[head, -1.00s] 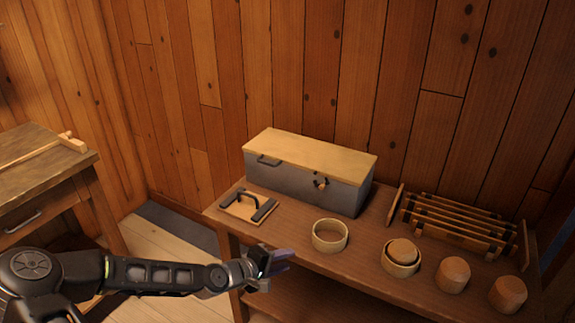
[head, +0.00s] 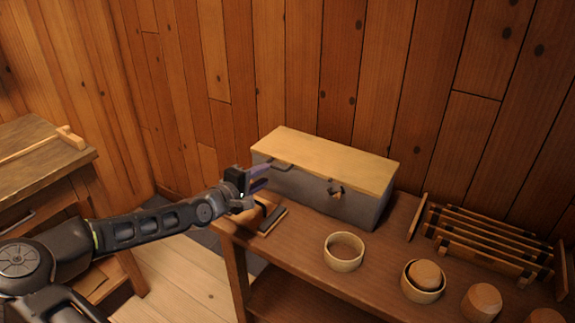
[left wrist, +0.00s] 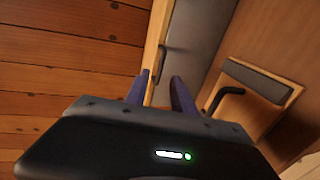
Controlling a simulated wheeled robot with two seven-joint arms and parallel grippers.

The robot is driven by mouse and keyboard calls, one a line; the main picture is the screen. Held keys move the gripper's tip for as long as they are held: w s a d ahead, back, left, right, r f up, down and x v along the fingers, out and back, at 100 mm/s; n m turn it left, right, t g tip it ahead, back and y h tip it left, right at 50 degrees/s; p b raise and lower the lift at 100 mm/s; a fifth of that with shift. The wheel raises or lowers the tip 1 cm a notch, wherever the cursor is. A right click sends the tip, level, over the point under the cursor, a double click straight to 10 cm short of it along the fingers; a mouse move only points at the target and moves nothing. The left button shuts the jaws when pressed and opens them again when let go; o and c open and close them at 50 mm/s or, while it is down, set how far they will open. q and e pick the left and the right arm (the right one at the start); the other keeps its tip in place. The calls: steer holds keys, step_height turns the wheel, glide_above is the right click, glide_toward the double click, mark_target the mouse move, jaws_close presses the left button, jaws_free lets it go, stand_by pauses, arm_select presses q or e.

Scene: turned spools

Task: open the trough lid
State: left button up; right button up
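The trough (head: 320,192) is a long grey box at the back of the bench, with its pale wooden lid (head: 325,158) lying shut on top. A dark bar handle (head: 281,167) sits at the left of its front, below the lid's edge; it also shows in the left wrist view (left wrist: 162,60). My left gripper (head: 262,178) is just in front of the trough's left end, near the handle. In the left wrist view its two fingers (left wrist: 160,92) stand apart with nothing between them, pointing toward the handle and lid edge. My right gripper is not in view.
A wooden block with dark pads and a black handle (left wrist: 258,85) lies under my left gripper, partly hidden in the head view. A ring (head: 343,252), several round wooden pieces and a slatted rack (head: 490,242) stand to the right on the bench. A wooden wall is close behind.

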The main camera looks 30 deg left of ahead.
mark_target(277, 168)
arm_select(q)
steer(key=shift+s, duration=0.1)
steer(key=shift+b+x, duration=0.55)
steer(key=shift+x, duration=3.4)
jaws_close()
